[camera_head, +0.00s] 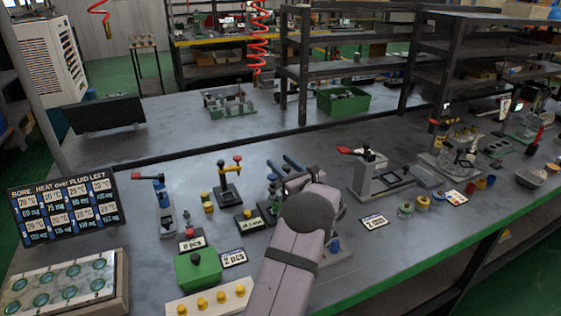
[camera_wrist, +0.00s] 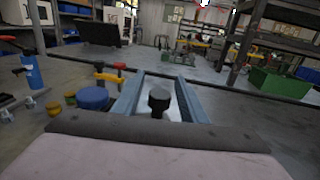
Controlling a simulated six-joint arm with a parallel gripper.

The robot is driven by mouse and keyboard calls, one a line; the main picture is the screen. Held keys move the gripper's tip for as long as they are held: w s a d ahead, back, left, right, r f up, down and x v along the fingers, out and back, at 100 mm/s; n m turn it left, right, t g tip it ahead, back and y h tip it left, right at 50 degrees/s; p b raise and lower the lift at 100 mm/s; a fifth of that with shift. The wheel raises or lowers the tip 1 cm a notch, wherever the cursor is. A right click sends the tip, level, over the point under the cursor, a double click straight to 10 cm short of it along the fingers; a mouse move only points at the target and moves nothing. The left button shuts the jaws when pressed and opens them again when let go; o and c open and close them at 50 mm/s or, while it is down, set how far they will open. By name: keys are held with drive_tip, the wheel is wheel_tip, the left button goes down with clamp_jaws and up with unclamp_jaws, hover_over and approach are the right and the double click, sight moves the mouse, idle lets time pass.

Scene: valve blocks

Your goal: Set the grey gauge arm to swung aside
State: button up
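My gripper (camera_head: 281,163) is over the middle of the bench, with my forearm covering what lies beneath it in the head view. In the wrist view its two blue-grey fingers (camera_wrist: 160,78) are apart. A dark round knob on a short stem (camera_wrist: 159,98) shows between them; I cannot tell whether they touch it, or whether it belongs to the grey gauge arm. A grey block with a red-tipped lever (camera_head: 370,172) stands to the right of my gripper in the head view. No part is clearly recognizable as the gauge arm.
A yellow stand with a red knob (camera_head: 230,180) and a blue clamp with a red handle (camera_head: 163,205) stand left of my gripper. A blue round cap (camera_wrist: 92,97) is close beside the left finger. A green box (camera_head: 198,268) sits in front. The bench behind is mostly clear.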

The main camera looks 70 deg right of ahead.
drive_tip(key=shift+w+d, duration=0.2)
drive_tip(key=shift+w, duration=0.1)
drive_tip(key=shift+c, duration=0.3)
clamp_jaws()
